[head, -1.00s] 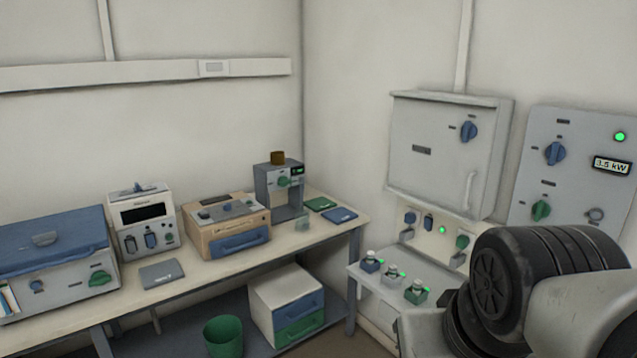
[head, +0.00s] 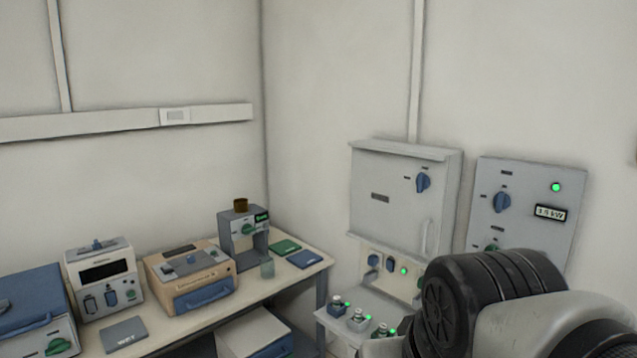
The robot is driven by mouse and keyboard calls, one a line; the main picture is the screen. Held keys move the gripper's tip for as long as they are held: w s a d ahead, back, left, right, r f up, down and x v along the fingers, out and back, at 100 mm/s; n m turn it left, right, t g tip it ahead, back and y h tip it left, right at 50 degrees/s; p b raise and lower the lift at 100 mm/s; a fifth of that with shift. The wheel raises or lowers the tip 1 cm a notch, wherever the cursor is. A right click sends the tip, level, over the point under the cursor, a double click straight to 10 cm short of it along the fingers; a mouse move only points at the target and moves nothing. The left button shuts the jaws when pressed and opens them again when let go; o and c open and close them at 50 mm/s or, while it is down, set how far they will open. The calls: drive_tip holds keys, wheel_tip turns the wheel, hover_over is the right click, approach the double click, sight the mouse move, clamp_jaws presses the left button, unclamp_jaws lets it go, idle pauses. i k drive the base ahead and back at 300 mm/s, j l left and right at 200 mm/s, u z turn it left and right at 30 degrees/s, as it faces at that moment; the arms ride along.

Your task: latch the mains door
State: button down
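The mains door is most likely the front of the grey wall cabinet (head: 390,215), right of the room corner. It looks closed in its frame. A blue knob (head: 423,183) sits at its upper right, upright. A pale vertical handle (head: 426,237) is at its lower right. Whether the latch is engaged cannot be told. My gripper is not in view; only a part of my arm shows at the lower right, in front of the area below the cabinet.
A panel (head: 530,200) with a blue knob, green light and kW display is right of the cabinet. Sockets (head: 388,265) and a small shelf (head: 330,317) with several lit items are below. A bench (head: 250,293) with instruments runs along the left wall.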

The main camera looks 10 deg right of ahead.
sight(423, 182)
drive_tip(key=i+j+z, duration=0.15)
drive_tip(key=i, duration=0.35)
drive_tip(key=i+j+z, duration=0.2)
drive_tip(key=i, duration=0.25)
drive_tip(key=i+j+z, duration=0.15)
drive_tip(key=i, duration=0.3)
drive_tip(key=i+j, duration=0.05)
drive_tip(key=j, duration=0.05)
